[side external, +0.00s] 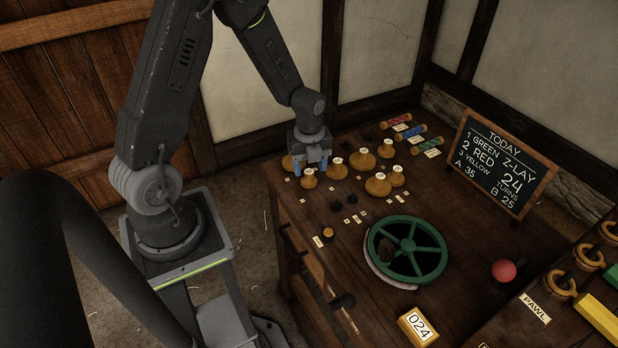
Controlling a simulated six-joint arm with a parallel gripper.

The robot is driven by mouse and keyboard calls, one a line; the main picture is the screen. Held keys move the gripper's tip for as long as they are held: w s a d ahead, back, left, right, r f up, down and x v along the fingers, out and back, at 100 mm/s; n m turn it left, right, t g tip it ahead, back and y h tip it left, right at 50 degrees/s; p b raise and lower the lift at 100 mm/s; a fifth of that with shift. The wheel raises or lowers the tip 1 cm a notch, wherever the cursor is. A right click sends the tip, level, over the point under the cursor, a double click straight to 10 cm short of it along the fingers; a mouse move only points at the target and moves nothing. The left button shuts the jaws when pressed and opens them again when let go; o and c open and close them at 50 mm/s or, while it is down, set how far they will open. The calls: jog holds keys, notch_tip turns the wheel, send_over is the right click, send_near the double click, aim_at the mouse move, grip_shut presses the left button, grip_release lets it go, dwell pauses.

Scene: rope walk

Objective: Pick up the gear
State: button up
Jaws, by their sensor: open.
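Several round brass-coloured pieces with pale, marked tops, which look like the gears, stand in a cluster at the table's back left. One gear-like piece (309,179) is at the near left of the cluster; another (337,170) is to its right. Which one is meant, I cannot tell. My gripper (311,165) points down over the left end of the cluster, with blue fingertips apart. It is just above or behind the near-left piece; contact cannot be told. Nothing shows held between the fingers. Another brass piece (288,163) is partly hidden left of my gripper.
A green spoked wheel (408,249) lies in the table's middle. Red, blue and green spools (411,131) lie behind. A chalkboard (502,165) stands back right. A red ball knob (503,270) and a yellow "024" counter (417,326) are nearer. Small dark pegs and tags dot the tabletop.

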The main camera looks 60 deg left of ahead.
aim_at(309, 171)
jog(key=shift+s+f, duration=0.1)
jog(key=shift+f, duration=1.45)
jog(key=shift+c, duration=0.2)
jog(key=c, duration=0.9)
